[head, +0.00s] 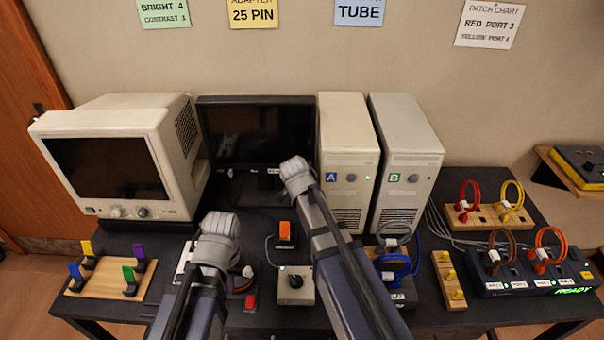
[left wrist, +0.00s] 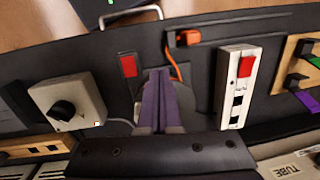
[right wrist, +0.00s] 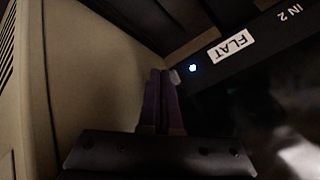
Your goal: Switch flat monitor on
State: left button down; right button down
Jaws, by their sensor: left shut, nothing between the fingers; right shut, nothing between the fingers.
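The flat monitor (head: 252,130) stands at the back of the table, its screen dark. In the right wrist view its lower frame shows a FLAT label (right wrist: 230,44) and a small glowing blue-white light (right wrist: 192,68). My right gripper (right wrist: 163,75) is shut and empty, its tips close to the frame beside a small grey nub (right wrist: 175,77); I cannot tell whether they touch. In the head view my right wrist hides that corner. My left gripper (left wrist: 158,75) is shut and empty above the table, near a red button (left wrist: 129,66).
A CRT monitor (head: 115,160) stands left of the flat one; computer towers A (head: 345,140) and B (head: 405,140) stand close on its right. A power strip (left wrist: 237,85), a knob box (head: 294,285) and cable boards (head: 530,275) crowd the table.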

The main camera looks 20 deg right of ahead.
jog(key=shift+s+a, duration=0.1)
jog(key=shift+s, duration=0.2)
jog(key=s+a, duration=0.1)
jog(key=s, duration=0.4)
jog(key=shift+s+a, duration=0.3)
jog(key=shift+s, duration=0.1)
dwell(0.4)
jog(key=s+a+f+n+g, duration=0.2)
jog(key=s+a+n, duration=0.2)
jog(key=s, duration=0.3)
jog(key=s+a+f+n+g+y, duration=0.1)
jog(key=s+a+f+n+g, duration=0.1)
jog(key=s+n, duration=0.4)
jog(key=s+a+f+n+g+y, duration=0.1)
jog(key=s+a+n+g, duration=0.3)
jog(key=s, duration=0.4)
jog(key=shift+a+f+n, duration=0.3)
jog(key=shift+a+n, duration=0.1)
jog(key=shift+a, duration=0.25)
jog(key=shift+a+f+n, duration=0.25)
jog(key=shift+a+n, duration=0.15)
jog(key=shift+a, duration=0.25)
dwell(1.5)
